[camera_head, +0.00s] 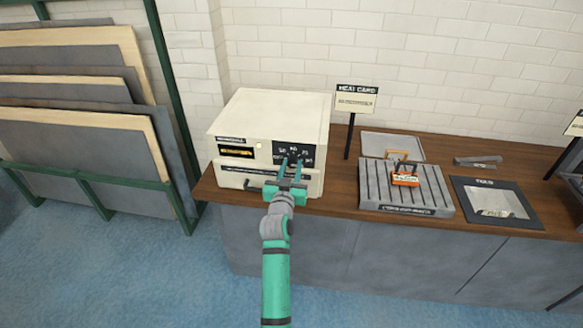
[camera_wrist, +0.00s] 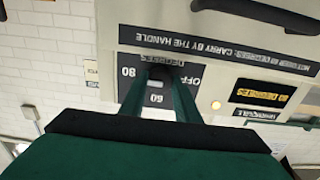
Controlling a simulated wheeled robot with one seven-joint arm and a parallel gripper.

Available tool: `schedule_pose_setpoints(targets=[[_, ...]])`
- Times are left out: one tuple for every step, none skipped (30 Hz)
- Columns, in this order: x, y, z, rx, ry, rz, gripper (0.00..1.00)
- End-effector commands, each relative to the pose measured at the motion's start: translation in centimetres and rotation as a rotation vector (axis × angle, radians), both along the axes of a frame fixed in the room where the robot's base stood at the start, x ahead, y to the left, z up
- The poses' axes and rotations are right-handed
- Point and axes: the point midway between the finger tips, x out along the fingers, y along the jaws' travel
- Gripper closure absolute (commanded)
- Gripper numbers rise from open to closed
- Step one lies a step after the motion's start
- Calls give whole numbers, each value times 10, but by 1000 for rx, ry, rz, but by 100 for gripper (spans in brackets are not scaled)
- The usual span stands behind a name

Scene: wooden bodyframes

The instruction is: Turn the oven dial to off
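The cream oven (camera_head: 270,120) stands at the left end of the counter. Its black dial panel (camera_head: 308,151) is on the right of its front. My gripper (camera_head: 292,160) reaches the panel, its two green fingers apart on either side of the dark dial. In the wrist view, which is upside down, the dial (camera_wrist: 158,74) lies between the fingertips of my gripper (camera_wrist: 159,80). A pale mark on it seems to face the "60". "OFF" and "80" show on opposite sides. I cannot tell whether the fingers press on the dial.
A dark handle (camera_wrist: 258,14) and a yellowish light (camera_wrist: 216,105) are on the oven front. Right of the oven are a sign (camera_head: 356,100), a ribbed grey tray (camera_head: 432,196) with an orange-handled object, and a black-framed panel (camera_head: 468,205). A rack of boards (camera_head: 80,100) stands left.

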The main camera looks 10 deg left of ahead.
Motion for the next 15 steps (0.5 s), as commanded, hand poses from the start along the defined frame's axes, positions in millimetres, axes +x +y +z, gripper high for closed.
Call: schedule_pose_setpoints(targets=[[0, 0, 0, 0, 0, 0, 84], [0, 0, 0, 0, 0, 0, 91], [0, 0, 0, 0, 0, 0, 94], [0, 0, 0, 0, 0, 0, 94], [0, 0, 0, 0, 0, 0, 94], [0, 0, 0, -1, 0, 0, 94], [0, 0, 0, -2, 0, 0, 94], [0, 0, 0, -4, 0, 0, 94], [0, 0, 0, -9, 0, 0, 94], [0, 0, 0, -14, 0, 0, 94], [0, 0, 0, -20, 0, 0, 94], [0, 0, 0, -30, 0, -1, 94], [0, 0, 0, -39, 0, 0, 94], [0, 0, 0, -51, 0, 0, 94], [0, 0, 0, -68, -1, 0, 94]])
